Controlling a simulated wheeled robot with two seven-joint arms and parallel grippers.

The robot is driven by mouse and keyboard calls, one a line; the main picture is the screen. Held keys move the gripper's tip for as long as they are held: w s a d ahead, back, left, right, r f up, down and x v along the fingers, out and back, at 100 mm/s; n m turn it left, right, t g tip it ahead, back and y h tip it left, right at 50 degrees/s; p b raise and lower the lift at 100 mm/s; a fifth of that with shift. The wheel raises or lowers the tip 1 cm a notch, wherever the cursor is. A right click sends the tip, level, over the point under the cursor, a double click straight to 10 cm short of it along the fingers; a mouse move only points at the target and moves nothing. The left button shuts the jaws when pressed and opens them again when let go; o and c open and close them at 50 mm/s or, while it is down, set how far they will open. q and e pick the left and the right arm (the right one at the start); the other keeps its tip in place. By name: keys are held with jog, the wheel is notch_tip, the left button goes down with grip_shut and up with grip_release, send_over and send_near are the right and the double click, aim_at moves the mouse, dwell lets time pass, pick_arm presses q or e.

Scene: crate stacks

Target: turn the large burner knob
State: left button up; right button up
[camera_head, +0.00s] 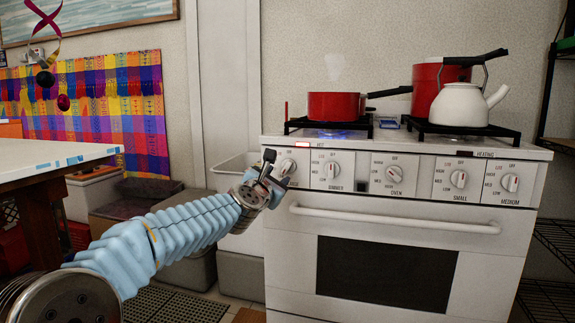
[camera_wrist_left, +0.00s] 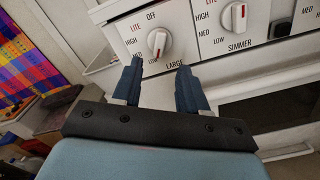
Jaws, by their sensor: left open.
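The large burner knob (camera_wrist_left: 152,42) is a round white dial at the far left of the stove panel, labelled LARGE, with OFF, LITE, HIGH, MED and LOW around it. A red mark shows on its lower part in the left wrist view. It also shows in the head view (camera_head: 288,167), partly beside my gripper. My left gripper (camera_wrist_left: 160,68) is open, its two dark fingers just below and in front of the knob, with nothing between them. In the head view the left gripper (camera_head: 268,167) is close to the panel's left end; contact cannot be told. My right gripper is not in view.
The simmer knob (camera_wrist_left: 235,17) is just right of the large one. The oven handle (camera_head: 395,220) runs below the panel. A red pan (camera_head: 333,106) sits over a bluish glow; a white kettle (camera_head: 460,105) stands at the right. A white-topped table (camera_head: 50,158) is at left.

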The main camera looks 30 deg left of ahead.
aim_at(286, 169)
pick_arm(q)
jog(key=p+x, duration=0.2)
jog(key=x, duration=0.4)
jog(key=shift+w+r+p, duration=0.15)
jog(key=shift+w+p, duration=0.15)
jog(key=shift+w+a, duration=0.2)
jog(key=shift+w, duration=0.35)
grip_shut()
